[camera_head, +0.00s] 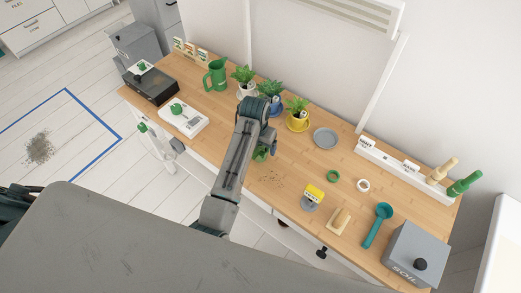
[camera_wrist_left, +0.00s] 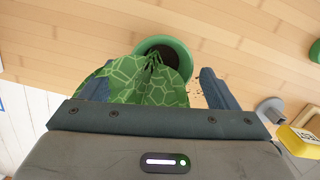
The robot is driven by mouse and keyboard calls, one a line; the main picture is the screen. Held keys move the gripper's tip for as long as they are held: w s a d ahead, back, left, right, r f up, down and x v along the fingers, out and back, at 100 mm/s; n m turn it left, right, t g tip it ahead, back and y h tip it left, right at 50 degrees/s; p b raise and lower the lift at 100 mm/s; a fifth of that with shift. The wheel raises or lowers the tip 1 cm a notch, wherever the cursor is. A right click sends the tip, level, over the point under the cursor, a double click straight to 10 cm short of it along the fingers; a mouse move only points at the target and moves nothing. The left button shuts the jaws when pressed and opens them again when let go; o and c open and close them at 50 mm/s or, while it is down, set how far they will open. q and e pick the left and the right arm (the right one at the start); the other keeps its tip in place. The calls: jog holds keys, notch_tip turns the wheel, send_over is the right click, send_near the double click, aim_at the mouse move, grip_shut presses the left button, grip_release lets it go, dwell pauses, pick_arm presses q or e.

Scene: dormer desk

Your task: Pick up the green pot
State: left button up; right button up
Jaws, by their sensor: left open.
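The green pot (camera_head: 261,153) stands on the wooden desk, mostly hidden under my left gripper in the head view. In the left wrist view its round green rim (camera_wrist_left: 184,47) and dark inside show just beyond the fingers. A broad green patterned, leaf-like shape (camera_wrist_left: 145,88) lies between the fingers and overlaps the pot in the picture; I cannot tell whether it touches them. My left gripper (camera_head: 264,146) is open, its two blue-grey fingers (camera_wrist_left: 155,85) spread either side of that shape. My right gripper is not in view.
Plants in white, blue and yellow (camera_head: 297,124) pots stand behind the gripper. A green jug (camera_head: 217,75) and white scale (camera_head: 184,119) are left. A yellow-labelled item (camera_head: 314,194), teal scoop (camera_head: 377,225) and grey soil box (camera_head: 414,254) are right. Crumbs lie on the desk.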

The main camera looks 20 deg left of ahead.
aim_at(260, 150)
pick_arm(q)
jog(key=shift+w+f+p, duration=0.15)
jog(key=shift+f+p, duration=0.05)
jog(key=shift+f, duration=0.65)
jog(key=shift+w+f+p, duration=0.1)
jog(key=shift+f+p, duration=0.1)
jog(key=shift+f, duration=0.65)
jog(key=c, duration=1.1)
jog(key=shift+d+r, duration=0.1)
